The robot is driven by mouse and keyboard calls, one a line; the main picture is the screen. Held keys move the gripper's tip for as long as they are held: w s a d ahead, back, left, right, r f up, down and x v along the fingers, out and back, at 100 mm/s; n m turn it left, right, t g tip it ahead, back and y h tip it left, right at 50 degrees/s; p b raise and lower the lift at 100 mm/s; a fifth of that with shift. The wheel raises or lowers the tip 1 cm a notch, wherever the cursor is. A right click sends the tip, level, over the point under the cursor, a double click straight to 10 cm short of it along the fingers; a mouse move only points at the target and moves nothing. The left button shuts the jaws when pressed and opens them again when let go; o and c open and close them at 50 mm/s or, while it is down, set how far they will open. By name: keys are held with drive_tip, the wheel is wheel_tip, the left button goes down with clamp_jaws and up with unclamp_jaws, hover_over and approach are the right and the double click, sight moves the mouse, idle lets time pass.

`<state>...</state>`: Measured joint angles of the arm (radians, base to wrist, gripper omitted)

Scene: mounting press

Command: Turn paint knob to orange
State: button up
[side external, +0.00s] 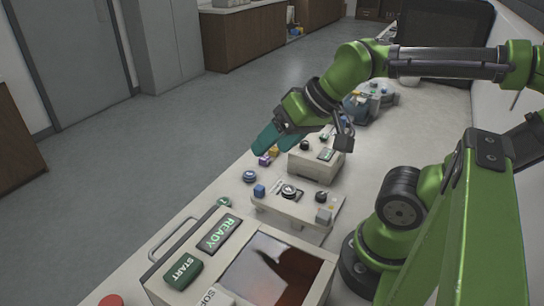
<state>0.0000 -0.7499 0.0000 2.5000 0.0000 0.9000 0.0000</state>
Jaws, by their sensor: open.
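My gripper (266,139), with teal fingers, is open and hangs above the bench's left edge, up and left of the low beige control panel (272,207). It appears to hold nothing. The panel carries a round dial (289,191) near its middle and a dark knob (321,197) on its right. Which of these is the paint knob, and which colour it points to, is too small to tell. My gripper is apart from both.
A beige box (316,166) with a small green display stands behind the panel. A large machine with START (182,271) and READY (219,233) labels fills the front.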

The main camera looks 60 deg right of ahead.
drive_tip(key=shift+f, duration=0.1)
drive_tip(key=shift+c, duration=0.5)
drive_tip(key=m+g+h, duration=0.2)
drive_tip(key=m+g, duration=0.5)
drive_tip(key=m, duration=0.4)
hover_over(321, 194)
wheel_tip(321, 194, down, 6)
wheel_tip(321, 194, down, 17)
drive_tip(key=shift+r, duration=0.15)
drive_tip(key=shift+c, duration=0.2)
